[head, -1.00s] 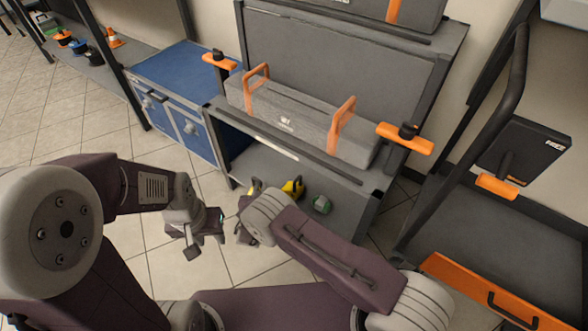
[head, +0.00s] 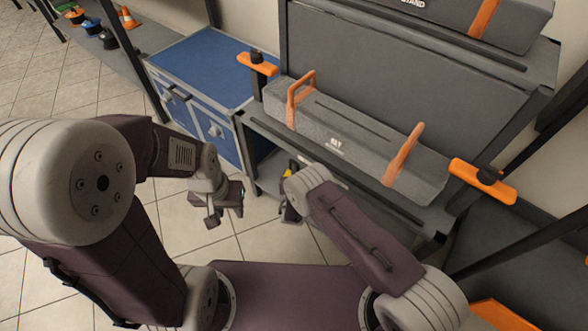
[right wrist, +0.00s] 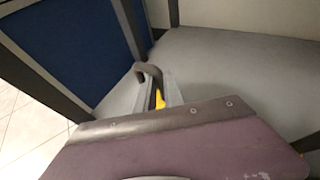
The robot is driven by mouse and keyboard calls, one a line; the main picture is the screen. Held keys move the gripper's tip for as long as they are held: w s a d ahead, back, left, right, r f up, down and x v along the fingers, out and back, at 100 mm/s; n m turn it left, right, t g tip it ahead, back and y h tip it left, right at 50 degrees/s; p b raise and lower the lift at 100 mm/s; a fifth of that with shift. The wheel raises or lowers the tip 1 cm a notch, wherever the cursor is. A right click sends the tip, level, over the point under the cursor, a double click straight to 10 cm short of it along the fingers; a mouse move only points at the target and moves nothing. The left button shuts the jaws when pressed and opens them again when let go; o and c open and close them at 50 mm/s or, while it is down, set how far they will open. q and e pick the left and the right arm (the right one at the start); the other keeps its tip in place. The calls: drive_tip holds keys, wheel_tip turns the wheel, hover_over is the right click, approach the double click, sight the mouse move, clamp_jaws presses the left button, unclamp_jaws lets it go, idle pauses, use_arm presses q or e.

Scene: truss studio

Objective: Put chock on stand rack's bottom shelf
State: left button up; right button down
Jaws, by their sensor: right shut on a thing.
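My right gripper (head: 291,208) is at the front left of the stand rack (head: 350,75), low by its bottom shelf (head: 268,184). The yellow chock (right wrist: 160,100) also shows in the right wrist view, beside a dark finger, with the grey shelf surface (right wrist: 235,65) beyond. Most of the chock is hidden by my gripper and wrist. I cannot tell whether it touches the shelf. My left gripper (head: 226,208) is open and empty over the floor, left of the right one.
A grey case with orange handles (head: 350,140) lies on the shelf above. Orange knobbed clamps (head: 258,64) (head: 484,180) stick out at the rack's ends. A blue cabinet (head: 200,75) stands close on the left. Tiled floor (head: 60,90) is clear at left.

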drive_tip(key=shift+d, duration=0.1)
drive_tip(key=shift+f, duration=0.2)
drive_tip(key=c, duration=1.5)
unclamp_jaws()
drive_tip(key=shift+o, duration=0.2)
